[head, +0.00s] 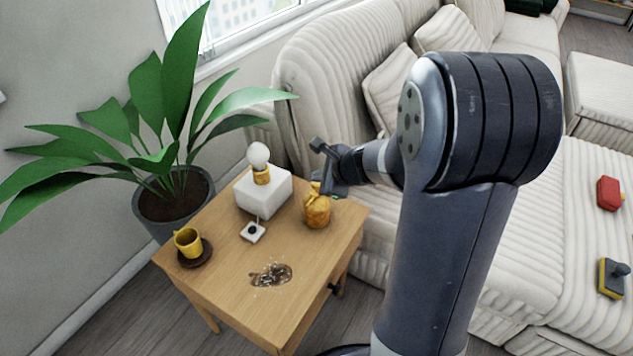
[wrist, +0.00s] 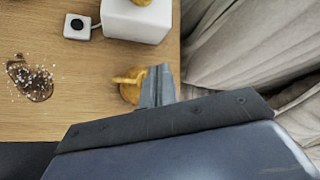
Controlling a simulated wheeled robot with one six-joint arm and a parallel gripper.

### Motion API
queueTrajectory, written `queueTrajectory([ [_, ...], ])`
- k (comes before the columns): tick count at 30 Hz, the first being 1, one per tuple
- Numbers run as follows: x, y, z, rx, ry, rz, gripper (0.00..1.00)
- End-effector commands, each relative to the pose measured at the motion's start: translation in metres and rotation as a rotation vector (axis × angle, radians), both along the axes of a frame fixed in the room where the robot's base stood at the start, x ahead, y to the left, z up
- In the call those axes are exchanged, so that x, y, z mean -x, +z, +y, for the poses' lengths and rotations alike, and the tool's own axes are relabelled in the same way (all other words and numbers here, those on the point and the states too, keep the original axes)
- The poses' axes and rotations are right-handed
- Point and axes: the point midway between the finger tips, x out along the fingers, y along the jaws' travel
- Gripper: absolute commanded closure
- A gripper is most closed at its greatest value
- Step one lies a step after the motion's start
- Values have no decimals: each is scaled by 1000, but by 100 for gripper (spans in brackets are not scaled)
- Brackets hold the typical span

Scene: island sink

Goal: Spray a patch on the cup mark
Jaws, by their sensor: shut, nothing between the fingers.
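The cup mark (head: 270,276) is a dark brown stain with white specks on the wooden side table. It also shows at the left of the wrist view (wrist: 30,80). An amber bottle-like object (head: 316,211) stands near the table's right edge. In the wrist view it (wrist: 128,92) is partly hidden by my fingers. My gripper (head: 325,182) is shut and empty, close above or beside this object; I cannot tell whether they touch. The fingers show together in the wrist view (wrist: 158,76). A yellow cup (head: 187,242) sits on a dark round coaster (head: 208,252) at the table's left.
A white block-shaped lamp (head: 264,194) with a round bulb stands at the table's back. A small white box with a black button (head: 253,231) lies before it. A potted plant (head: 175,212) is behind left. A sofa (head: 330,80) holds a red object (head: 609,193) and a yellow-grey one (head: 612,279).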

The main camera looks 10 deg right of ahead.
Motion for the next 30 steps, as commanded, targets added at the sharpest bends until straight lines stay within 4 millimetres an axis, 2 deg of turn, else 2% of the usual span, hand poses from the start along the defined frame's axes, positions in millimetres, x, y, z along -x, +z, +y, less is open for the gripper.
queueTrajectory([
  [5, 0, 7, 0, 0, -1, -1, 100],
  [21, 0, 60, 0, 1, 0, -1, 100],
  [30, 0, 60, 0, 0, -1, -1, 100],
])
